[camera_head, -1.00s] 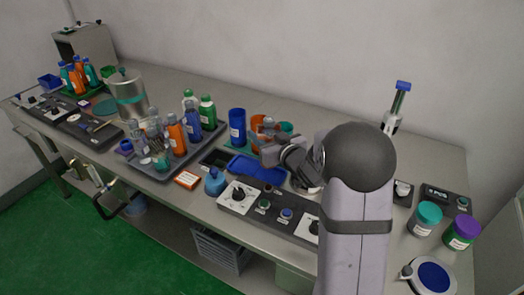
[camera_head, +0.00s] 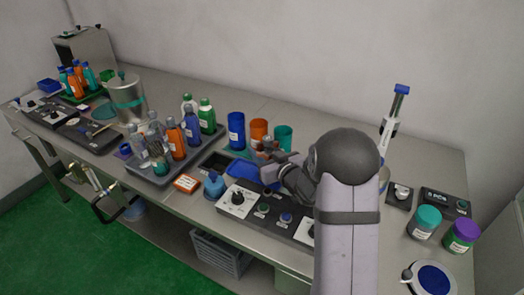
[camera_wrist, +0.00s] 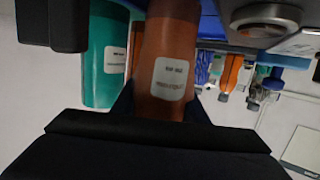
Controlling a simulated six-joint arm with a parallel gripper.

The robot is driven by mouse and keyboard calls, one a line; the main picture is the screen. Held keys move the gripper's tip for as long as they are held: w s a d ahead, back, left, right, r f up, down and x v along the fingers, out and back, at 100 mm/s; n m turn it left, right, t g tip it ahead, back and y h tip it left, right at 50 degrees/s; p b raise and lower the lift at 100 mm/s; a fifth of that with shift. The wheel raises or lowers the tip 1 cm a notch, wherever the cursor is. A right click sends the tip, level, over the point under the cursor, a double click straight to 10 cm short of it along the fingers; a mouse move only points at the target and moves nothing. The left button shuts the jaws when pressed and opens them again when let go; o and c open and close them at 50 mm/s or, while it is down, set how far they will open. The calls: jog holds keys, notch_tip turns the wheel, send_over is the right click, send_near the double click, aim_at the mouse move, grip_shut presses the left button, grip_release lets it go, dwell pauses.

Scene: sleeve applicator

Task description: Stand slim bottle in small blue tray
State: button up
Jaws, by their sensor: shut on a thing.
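My gripper (camera_head: 268,150) is shut on a slim orange-brown bottle with a white label. This bottle (camera_wrist: 172,60) fills the middle of the wrist view, and its lower end is hidden by the dark gripper body. In the head view the gripper hides most of it. A shallow blue tray (camera_head: 243,170) lies on the bench just below and left of the gripper, partly covered by it. I cannot tell whether the bottle touches the tray.
A blue cup (camera_head: 236,130), an orange cup (camera_head: 258,131) and a teal cup (camera_head: 283,137) stand behind the gripper. A grey tray (camera_head: 157,176) of several bottles is on the left. A black control panel (camera_head: 263,206) lies in front. A small blue bin (camera_head: 48,85) sits far left.

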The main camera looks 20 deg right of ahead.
jog(key=shift+f, duration=0.1)
jog(key=o, duration=1.2)
jog(key=shift+o, duration=0.2)
jog(key=shift+r, duration=0.2)
jog(key=v, duration=0.7)
jog(key=shift+s+b, duration=0.2)
jog(key=shift+b, duration=0.2)
jog(key=shift+r, duration=0.1)
